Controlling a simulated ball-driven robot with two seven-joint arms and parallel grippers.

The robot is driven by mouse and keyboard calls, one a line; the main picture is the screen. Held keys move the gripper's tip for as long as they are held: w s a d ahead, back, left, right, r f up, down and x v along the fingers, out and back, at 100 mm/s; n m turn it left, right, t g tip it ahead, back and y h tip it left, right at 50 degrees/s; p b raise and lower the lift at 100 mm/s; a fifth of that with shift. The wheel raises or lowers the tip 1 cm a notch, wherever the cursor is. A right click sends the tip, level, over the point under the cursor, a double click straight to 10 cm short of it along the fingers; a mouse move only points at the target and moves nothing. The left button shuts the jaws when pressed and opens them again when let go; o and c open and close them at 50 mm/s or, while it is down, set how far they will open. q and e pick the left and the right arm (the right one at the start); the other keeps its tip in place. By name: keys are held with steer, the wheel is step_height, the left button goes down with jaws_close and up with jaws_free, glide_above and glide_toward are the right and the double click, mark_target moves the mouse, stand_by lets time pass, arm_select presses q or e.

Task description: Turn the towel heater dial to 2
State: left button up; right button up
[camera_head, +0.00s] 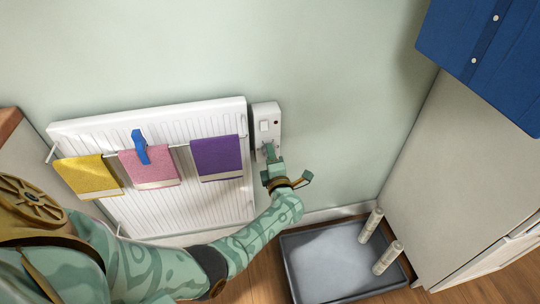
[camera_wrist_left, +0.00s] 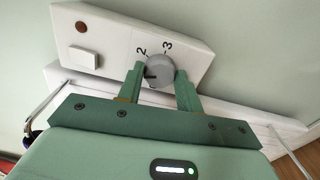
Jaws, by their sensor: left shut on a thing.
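The towel heater (camera_head: 205,208) is a white ribbed panel on the wall, with a white control box (camera_head: 264,112) at its right. In the left wrist view the box (camera_wrist_left: 120,38) carries a square white button, a dark red spot and a round grey dial (camera_wrist_left: 161,68). The figures 2 and 3 show above the dial; a dark mark on its face lies left of centre, below the 2. My left gripper (camera_head: 268,150) is at the lower part of the box, shut on the dial with one finger on each side. The fingers hide the dial's lower sides. My right gripper is out of view.
A yellow towel (camera_head: 88,176), a pink towel (camera_head: 150,169) and a purple towel (camera_head: 217,157) hang on the heater's rail, with a blue clip (camera_head: 140,147). A grey tray (camera_head: 325,265) with two pale cylinders is on the floor. A blue cabinet (camera_head: 490,50) is at upper right.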

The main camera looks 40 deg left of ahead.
arm_select(q)
steer(key=shift+d+f+m+p, duration=0.1)
steer(key=shift+m+p, duration=0.3)
steer(key=shift+m, duration=1.9)
steer(key=shift+f+m+p, duration=0.1)
steer(key=shift+m+p, duration=0.25)
steer(key=shift+m, duration=1.95)
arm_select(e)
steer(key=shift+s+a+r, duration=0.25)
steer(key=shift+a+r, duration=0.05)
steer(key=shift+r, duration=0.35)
arm_select(q)
steer(key=o, duration=1)
steer(key=shift+r, duration=0.1)
steer(key=shift+s, duration=0.1)
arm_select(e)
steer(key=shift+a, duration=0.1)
